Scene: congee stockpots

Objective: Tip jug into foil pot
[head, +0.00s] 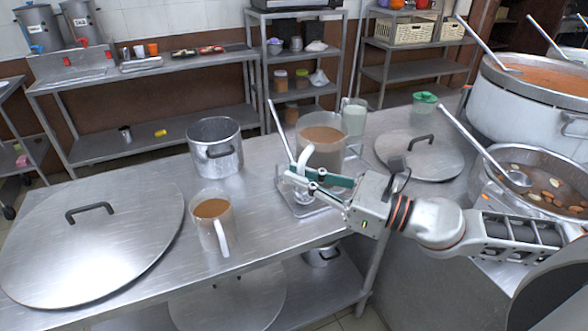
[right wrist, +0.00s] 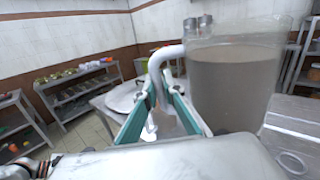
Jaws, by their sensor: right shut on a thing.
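A large clear jug (head: 324,134) of brown liquid stands upright at the middle of the steel table, its white handle facing me. My right gripper (head: 318,180) is shut on that handle. In the right wrist view the handle (right wrist: 160,68) runs between the green fingers (right wrist: 160,105), and the jug (right wrist: 235,85) is at the right. I cannot tell whether its base touches the table. A silver metal pot (head: 215,148), open on top, stands to the left of the jug; I take it for the foil pot. My left gripper is out of view.
A smaller jug (head: 211,212) of brown liquid stands in front of the metal pot. A large lid (head: 90,245) covers the left tabletop; another lid (head: 432,155) lies right. A steel tray (head: 322,209) lies below my right gripper. A pale jug (head: 355,117) stands behind; big stockpots (head: 530,115) stand right.

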